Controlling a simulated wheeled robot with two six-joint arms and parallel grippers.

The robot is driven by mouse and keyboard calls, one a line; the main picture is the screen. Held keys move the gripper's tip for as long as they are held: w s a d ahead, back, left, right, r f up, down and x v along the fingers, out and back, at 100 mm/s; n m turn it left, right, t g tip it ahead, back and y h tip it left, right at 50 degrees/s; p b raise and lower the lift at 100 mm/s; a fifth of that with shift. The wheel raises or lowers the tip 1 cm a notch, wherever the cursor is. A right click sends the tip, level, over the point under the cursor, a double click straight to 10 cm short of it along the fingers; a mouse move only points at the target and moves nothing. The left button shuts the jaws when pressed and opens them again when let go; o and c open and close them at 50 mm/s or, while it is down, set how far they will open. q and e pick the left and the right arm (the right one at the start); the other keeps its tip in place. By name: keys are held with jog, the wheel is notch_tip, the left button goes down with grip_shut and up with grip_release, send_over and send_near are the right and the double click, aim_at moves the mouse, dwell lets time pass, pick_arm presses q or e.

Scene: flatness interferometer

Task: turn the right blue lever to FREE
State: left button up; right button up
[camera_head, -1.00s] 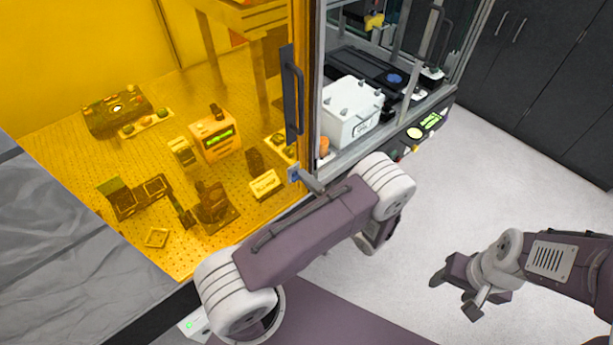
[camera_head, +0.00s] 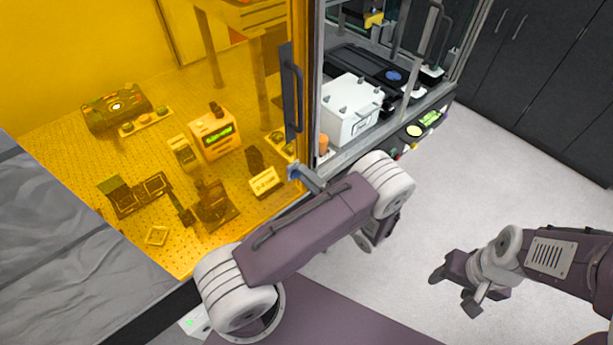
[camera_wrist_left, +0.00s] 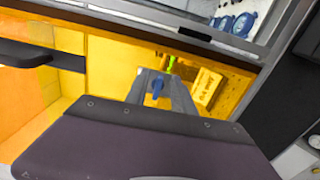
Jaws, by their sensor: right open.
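A small blue lever (camera_head: 293,171) shows at the lower corner of the amber enclosure, just beyond my left forearm. Contact is unclear. My right gripper (camera_head: 456,288) is open and empty over the floor.
The amber window (camera_head: 60,200) has a dark vertical handle (camera_head: 291,95) above the lever. Instruments stand behind it, including a box with a green display (camera_head: 214,135). A white box (camera_head: 350,110) sits in the open bay to the right. The floor (camera_head: 520,170) is clear.

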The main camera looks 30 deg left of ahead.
pick_arm(q)
jog(key=b+v, duration=0.3)
jog(key=v, duration=0.6)
jog(key=shift+b, duration=0.35)
